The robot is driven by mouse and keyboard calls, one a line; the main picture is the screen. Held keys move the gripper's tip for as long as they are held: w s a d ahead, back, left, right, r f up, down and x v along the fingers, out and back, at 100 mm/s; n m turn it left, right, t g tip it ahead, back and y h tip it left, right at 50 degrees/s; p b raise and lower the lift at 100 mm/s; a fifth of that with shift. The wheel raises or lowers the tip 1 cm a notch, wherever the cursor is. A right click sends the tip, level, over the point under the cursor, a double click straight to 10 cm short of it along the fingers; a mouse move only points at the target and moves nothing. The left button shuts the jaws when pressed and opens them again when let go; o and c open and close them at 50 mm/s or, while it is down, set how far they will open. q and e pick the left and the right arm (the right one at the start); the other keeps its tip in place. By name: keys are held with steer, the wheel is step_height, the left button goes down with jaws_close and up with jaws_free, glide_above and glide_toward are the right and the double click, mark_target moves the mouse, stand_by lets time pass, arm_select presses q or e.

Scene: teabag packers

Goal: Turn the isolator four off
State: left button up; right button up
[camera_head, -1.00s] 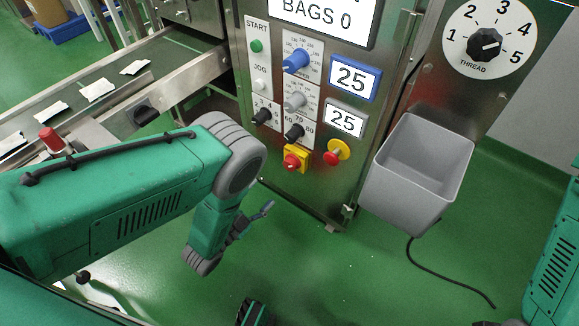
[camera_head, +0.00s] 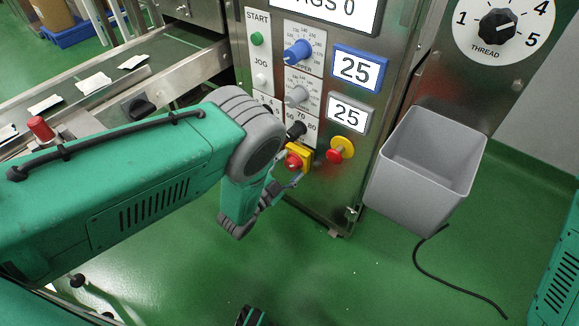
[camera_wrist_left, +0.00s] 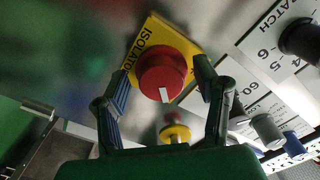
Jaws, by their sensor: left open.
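The isolator is a red rotary knob on a yellow plate (camera_head: 299,151), low on the steel control panel (camera_head: 330,190). My left gripper (camera_head: 282,182) is at the knob in the head view, partly hiding the plate. In the left wrist view the open left gripper (camera_wrist_left: 161,76) has one finger on each side of the knob. I cannot tell whether they touch it.
A red mushroom button on a yellow base (camera_head: 341,149) sits just right of the isolator. Black knobs (camera_head: 297,130) are just above. A grey bin (camera_head: 425,165) hangs at the right. A conveyor with white teabags (camera_head: 95,81) runs at the left. Green floor lies below.

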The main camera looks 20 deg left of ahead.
arm_select(q)
steer(key=shift+d, duration=0.1)
steer(key=c, duration=1.2)
steer(key=shift+o, duration=0.2)
